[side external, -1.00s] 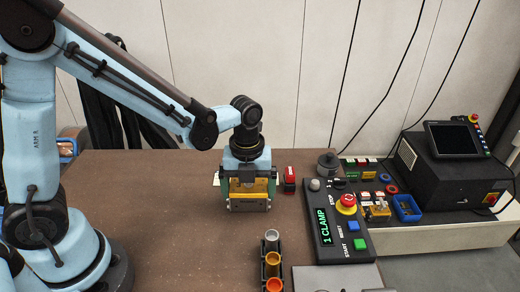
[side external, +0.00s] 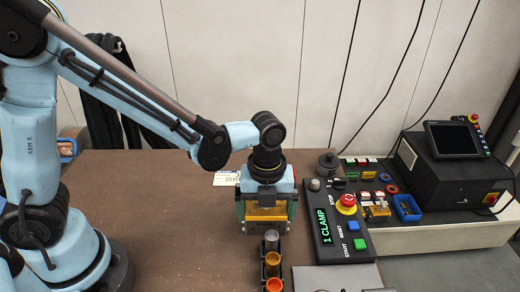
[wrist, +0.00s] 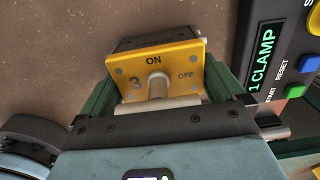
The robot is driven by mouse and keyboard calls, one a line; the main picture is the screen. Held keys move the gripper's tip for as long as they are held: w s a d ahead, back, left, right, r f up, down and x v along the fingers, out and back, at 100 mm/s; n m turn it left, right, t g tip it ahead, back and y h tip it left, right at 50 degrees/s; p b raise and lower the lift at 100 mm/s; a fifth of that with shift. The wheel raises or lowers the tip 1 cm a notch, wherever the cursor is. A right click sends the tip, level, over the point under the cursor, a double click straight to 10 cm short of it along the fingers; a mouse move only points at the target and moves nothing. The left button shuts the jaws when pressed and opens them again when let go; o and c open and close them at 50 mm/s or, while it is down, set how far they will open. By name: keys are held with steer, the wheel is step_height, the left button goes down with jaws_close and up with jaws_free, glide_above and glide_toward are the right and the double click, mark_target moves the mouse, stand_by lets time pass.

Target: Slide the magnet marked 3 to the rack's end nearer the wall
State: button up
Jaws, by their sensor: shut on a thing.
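The yellow magnet marked 3 (wrist: 170,66) is between the green fingers of my gripper (side external: 266,213). In the wrist view its face shows ON, OFF and a pale round knob, with a dark body behind. My gripper is shut on it and points down. In the side view the magnet's yellow front (side external: 267,216) shows between the fingers. A small black rack (side external: 263,268) with silver, brass and orange cups stands in front of the gripper, very close to it in the picture. Whether the magnet touches the table or the rack, I cannot tell.
A control box (side external: 325,240) reading 1 CLAMP stands just right of my gripper. A label card (side external: 226,179) lies behind it, to the left. A bench with small parts and a black machine (side external: 445,165) is at the right. The brown table (side external: 150,220) is clear on the left.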

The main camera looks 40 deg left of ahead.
mark_target(269, 214)
steer(key=shift+s+d, duration=0.2)
steer(key=shift+d, duration=0.5)
steer(key=o, duration=1.7)
steer(key=shift+r, duration=0.1)
step_height(269, 214, up, 12)
